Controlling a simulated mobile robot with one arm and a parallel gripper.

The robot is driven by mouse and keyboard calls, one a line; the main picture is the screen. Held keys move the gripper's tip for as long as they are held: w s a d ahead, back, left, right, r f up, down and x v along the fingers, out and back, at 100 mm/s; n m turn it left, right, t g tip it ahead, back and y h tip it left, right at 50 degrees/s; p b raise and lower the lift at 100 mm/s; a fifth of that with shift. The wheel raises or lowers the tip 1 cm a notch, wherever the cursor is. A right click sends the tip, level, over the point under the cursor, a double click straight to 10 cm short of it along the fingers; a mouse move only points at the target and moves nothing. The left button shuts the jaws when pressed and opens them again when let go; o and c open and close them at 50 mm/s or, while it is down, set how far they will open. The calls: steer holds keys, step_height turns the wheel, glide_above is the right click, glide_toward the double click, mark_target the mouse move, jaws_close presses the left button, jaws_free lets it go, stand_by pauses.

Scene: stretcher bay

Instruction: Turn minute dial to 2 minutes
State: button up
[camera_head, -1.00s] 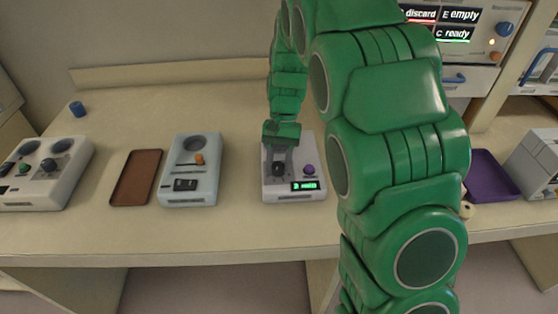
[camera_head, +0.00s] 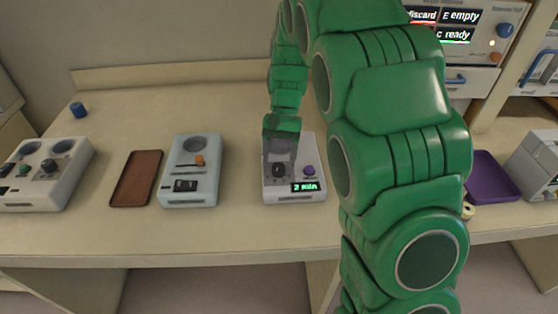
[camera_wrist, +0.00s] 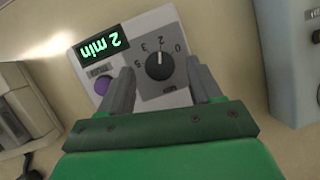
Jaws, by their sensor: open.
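The black minute dial (camera_wrist: 160,66) is on a grey plate of a white timer box (camera_head: 296,196). In the wrist view its white mark points to the top of the picture, by the 2. The green display (camera_wrist: 103,45) reads "2 min", and it also shows in the head view (camera_head: 305,187). My gripper (camera_wrist: 160,85) is open, with one finger on each side of the dial and visible gaps between. In the head view the dial (camera_head: 279,170) is just below my gripper (camera_head: 280,158).
A purple button (camera_wrist: 102,85) is beside the dial on the box. A purple tray (camera_head: 493,175) is at the right. The front counter is clear.

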steer(key=v, duration=0.4)
steer(key=shift+w+r, duration=0.2)
steer(key=shift+r, duration=0.1)
steer(key=shift+w+d+r, duration=0.1)
steer(key=shift+w+r, duration=0.05)
steer(key=shift+r, duration=0.45)
